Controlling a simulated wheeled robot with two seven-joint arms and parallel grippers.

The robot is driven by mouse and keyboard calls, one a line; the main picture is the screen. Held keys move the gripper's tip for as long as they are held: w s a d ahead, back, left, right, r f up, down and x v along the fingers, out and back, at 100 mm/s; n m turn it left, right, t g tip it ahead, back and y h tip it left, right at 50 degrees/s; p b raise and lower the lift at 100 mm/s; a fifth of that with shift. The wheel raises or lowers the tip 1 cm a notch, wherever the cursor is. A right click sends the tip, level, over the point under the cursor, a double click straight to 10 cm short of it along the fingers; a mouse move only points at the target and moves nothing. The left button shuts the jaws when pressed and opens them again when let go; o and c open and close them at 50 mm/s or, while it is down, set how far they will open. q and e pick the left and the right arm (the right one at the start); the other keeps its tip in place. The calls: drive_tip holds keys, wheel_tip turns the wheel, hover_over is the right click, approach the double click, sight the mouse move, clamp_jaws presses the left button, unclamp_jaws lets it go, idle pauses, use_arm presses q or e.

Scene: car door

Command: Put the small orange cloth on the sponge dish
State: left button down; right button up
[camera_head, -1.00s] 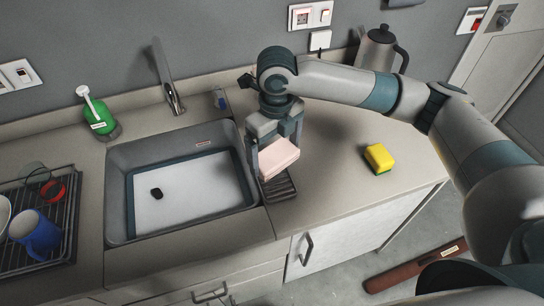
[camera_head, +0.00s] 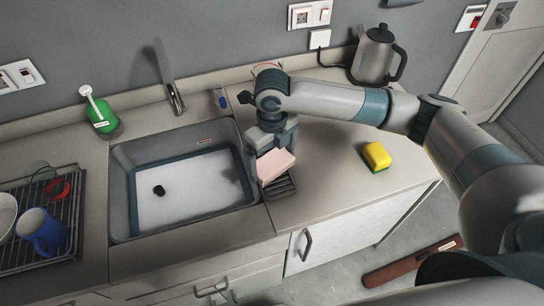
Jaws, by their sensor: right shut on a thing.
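My right gripper (camera_head: 271,163) points down just right of the sink and is shut on a small pale pink-orange cloth (camera_head: 275,165), which looks like a flat block. The dark ribbed sponge dish (camera_head: 280,188) lies on the counter right below and partly hidden by the cloth. Whether the cloth touches the dish I cannot tell. My left gripper is not in view.
The sink (camera_head: 190,190) is left of the gripper. A yellow and green sponge (camera_head: 376,156) lies on the counter to the right. A kettle (camera_head: 374,55) stands at the back. A dish rack (camera_head: 62,240) with a blue mug (camera_head: 42,231) is far left.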

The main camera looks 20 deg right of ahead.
sight(272, 162)
drive_tip(key=shift+f, duration=0.1)
drive_tip(key=o, duration=0.6)
drive_tip(key=shift+o, duration=0.2)
wheel_tip(272, 162, up, 12)
drive_tip(key=b, duration=0.4)
idle(0.6)
